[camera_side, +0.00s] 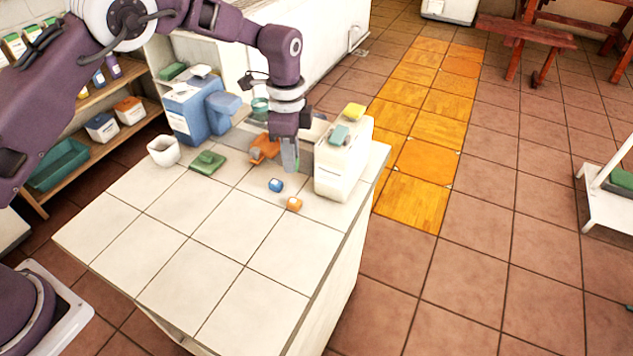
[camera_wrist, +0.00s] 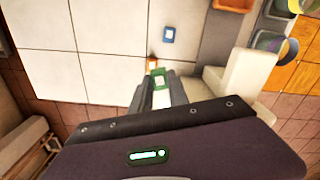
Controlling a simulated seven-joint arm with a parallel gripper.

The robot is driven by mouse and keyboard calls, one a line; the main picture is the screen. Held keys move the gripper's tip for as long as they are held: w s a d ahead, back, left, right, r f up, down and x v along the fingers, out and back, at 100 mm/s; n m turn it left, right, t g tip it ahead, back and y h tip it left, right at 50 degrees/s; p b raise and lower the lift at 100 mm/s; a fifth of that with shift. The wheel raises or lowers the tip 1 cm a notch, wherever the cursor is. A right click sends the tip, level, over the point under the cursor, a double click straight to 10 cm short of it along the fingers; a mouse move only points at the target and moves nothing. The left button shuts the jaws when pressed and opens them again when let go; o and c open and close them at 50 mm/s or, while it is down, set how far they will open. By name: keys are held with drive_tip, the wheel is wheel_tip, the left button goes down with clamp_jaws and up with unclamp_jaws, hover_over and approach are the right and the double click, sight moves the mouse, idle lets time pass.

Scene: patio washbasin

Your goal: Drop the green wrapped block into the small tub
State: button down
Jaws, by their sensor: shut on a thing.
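My gripper (camera_wrist: 160,84) is shut on the green wrapped block (camera_wrist: 159,78), which has a pale label and shows between the fingertips in the wrist view. In the side view my gripper (camera_side: 289,158) points down over the far right part of the tiled counter, just left of a white container; the held block is hard to make out there. A small white open tub (camera_side: 163,152), which looks like the small tub, stands at the counter's far left corner, well left of my gripper. Its inside is mostly hidden. I cannot make it out in the wrist view.
A blue block (camera_side: 276,185) and an orange block (camera_side: 294,204) lie near my gripper. The white container (camera_side: 341,165) carries yellow and green items. A green item (camera_side: 207,162), an orange tray (camera_side: 264,148) and a blue dispenser (camera_side: 192,108) stand toward the back. The front counter is clear.

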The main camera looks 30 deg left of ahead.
drive_tip(key=s+a+r+n, duration=0.15)
drive_tip(key=a+n, duration=0.55)
drive_tip(key=a, duration=1.3)
drive_tip(key=s+a+n, duration=0.2)
drive_tip(key=a+n, duration=0.5)
drive_tip(key=a, duration=1.2)
drive_tip(key=shift+w+a+f, duration=0.1)
drive_tip(key=shift+f, duration=2.65)
drive_tip(key=c, duration=1.2)
unclamp_jaws()
wheel_tip(320, 180, up, 7)
drive_tip(key=shift+r, duration=0.1)
